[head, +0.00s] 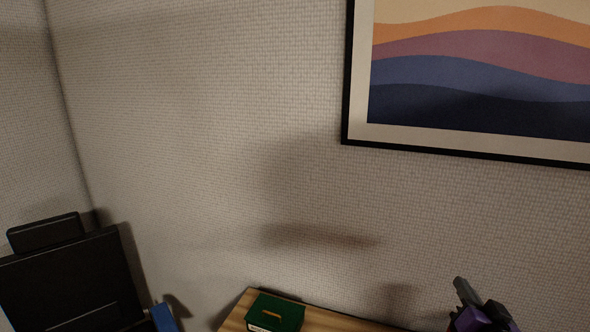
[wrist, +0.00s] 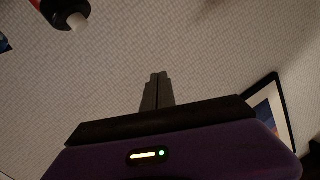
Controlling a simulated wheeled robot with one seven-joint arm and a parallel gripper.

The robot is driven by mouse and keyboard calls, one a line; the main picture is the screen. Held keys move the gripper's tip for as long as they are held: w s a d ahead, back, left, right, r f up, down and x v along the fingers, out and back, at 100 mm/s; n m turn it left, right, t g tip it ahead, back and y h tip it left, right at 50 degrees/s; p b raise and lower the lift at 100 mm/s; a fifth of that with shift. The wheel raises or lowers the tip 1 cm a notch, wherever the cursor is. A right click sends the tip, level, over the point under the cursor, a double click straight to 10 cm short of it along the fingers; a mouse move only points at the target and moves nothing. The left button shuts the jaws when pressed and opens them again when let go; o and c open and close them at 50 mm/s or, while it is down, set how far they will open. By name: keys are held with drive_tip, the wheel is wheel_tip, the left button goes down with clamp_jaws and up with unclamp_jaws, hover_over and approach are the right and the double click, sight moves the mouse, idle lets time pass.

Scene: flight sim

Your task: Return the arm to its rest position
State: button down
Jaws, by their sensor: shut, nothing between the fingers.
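My gripper (wrist: 157,78) is shut and empty in the wrist view, its two dark fingers together and pointing at the patterned wall. In the head view my gripper (head: 461,284) shows at the bottom right as a grey finger pair on a purple and black body, tilted up and to the left. It appears in front of the wall, near the right part of the wooden surface. The rest of my arm is out of the head view.
A green box (head: 275,313) sits on a wooden surface (head: 237,313) at the bottom. A large black panel-like object (head: 70,275) and a blue object (head: 163,318) stand at lower left. A framed picture (head: 470,75) hangs at upper right. The wrist view shows a dark object with a pale tip (wrist: 77,21).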

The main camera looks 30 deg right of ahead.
drive_tip(key=s+a+f+n+y+b, duration=0.1)
drive_tip(key=s+a+f+n+y, duration=0.2)
drive_tip(key=s+a, duration=0.4)
drive_tip(key=s+a+f+n+t+y+b, duration=0.1)
drive_tip(key=s+a+f+n+y, duration=0.3)
drive_tip(key=a, duration=1.3)
drive_tip(key=s+a+f+n+y+b, duration=0.2)
drive_tip(key=s+a+f+n+y, duration=0.1)
drive_tip(key=s+a, duration=0.9)
drive_tip(key=shift+s+a+f+n+b, duration=0.15)
drive_tip(key=shift+a+f+n+b, duration=0.25)
drive_tip(key=shift+f+n, duration=0.6)
